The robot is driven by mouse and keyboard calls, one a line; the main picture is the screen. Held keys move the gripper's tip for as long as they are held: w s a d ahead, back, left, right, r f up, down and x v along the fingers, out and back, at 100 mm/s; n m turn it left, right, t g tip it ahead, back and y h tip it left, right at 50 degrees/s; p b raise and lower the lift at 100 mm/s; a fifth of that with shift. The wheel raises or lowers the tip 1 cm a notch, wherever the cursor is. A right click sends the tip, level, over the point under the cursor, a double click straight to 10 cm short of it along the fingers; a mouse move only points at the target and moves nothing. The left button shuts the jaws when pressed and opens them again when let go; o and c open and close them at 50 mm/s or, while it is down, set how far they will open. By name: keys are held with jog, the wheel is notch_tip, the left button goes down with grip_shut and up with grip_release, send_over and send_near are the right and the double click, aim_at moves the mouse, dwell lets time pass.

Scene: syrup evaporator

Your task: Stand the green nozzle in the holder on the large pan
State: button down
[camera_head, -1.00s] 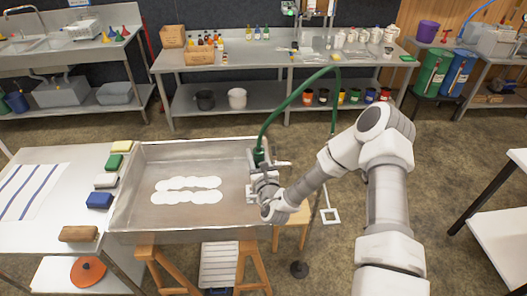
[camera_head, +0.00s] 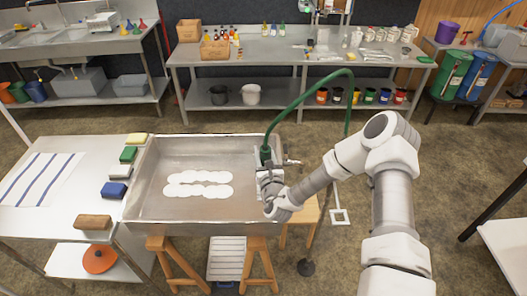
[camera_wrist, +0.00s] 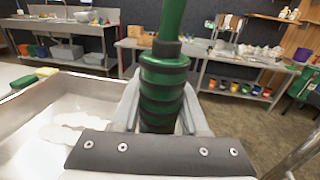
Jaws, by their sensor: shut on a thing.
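The green nozzle (camera_wrist: 162,88) with black bands is upright between the fingers of my gripper (camera_wrist: 160,120), which is shut on it. In the head view the nozzle (camera_head: 265,154) is at the top of my gripper (camera_head: 268,172), by the right wall of the large pan. A green hose (camera_head: 305,82) arches from it up and to the right. The large metal pan (camera_head: 147,180) holds white round patches on its floor. A small metal fitting (camera_head: 291,162) shows at the pan's right edge just beside my gripper; I cannot tell if it is the holder.
A side table (camera_head: 62,200) with several coloured blocks stands left of the pan. Wooden trestles (camera_head: 168,262) support the pan. A stand with a white square (camera_head: 339,216) is right of the pan. Benches (camera_head: 240,54) line the back wall, with open floor before them.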

jog(key=shift+f+b, duration=0.4)
jog(key=shift+f, duration=0.4)
jog(key=shift+f+b, duration=0.85)
jog(key=shift+f, duration=1.55)
dwell(1.2)
dwell(0.3)
jog(key=shift+c, duration=1.7)
grip_release()
jog(key=shift+s+f, duration=0.1)
jog(key=s+d+b, duration=0.2)
jog(key=s, duration=1.5)
jog(key=shift+d, duration=0.35)
